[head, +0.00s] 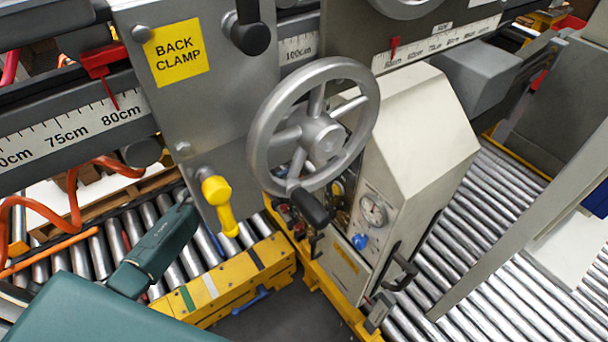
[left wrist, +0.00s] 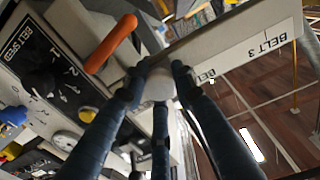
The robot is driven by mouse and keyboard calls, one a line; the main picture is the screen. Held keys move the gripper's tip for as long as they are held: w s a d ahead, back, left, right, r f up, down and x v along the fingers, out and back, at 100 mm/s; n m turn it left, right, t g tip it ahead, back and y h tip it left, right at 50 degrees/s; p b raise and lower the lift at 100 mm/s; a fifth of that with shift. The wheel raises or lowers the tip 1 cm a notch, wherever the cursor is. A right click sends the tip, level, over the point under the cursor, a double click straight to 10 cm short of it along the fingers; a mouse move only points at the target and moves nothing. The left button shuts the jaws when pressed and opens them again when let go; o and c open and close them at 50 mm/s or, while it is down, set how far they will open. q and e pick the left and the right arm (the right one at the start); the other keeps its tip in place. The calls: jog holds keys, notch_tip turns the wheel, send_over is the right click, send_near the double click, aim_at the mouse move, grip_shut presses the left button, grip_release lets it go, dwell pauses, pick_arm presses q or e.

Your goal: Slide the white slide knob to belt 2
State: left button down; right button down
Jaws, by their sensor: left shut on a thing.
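In the left wrist view, my left gripper (left wrist: 158,76) is shut on the white slide knob (left wrist: 160,88), with a dark finger on each side of it. The knob sits by the edge of a pale labelled strip (left wrist: 235,45). The "BELT 3" label (left wrist: 266,42) is readable to the right of the knob. A second "BELT" label (left wrist: 206,77) is closer to the knob, and its number is hidden by a finger. I cannot make out the knob or the left gripper's fingers in the head view. My right gripper is in neither view.
An orange lever (left wrist: 111,43) and a black belt speed dial (left wrist: 42,80) are close to the left gripper. In the head view, a grey handwheel (head: 322,138), a yellow-handled lever (head: 217,192) and a beige housing (head: 420,125) stand above the roller conveyor (head: 480,255).

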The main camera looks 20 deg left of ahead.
pick_arm(q)
jog(key=w+a, duration=0.2)
jog(key=a, duration=0.1)
jog(key=shift+w+a+f, duration=0.2)
jog(key=shift+w+f, duration=0.05)
jog(key=shift+w, duration=0.15)
jog(key=c, duration=1.4)
grip_release()
jog(key=shift+s+d+r, duration=0.25)
jog(key=shift+s, duration=0.15)
jog(key=v, duration=1.2)
jog(key=shift+w, duration=0.1)
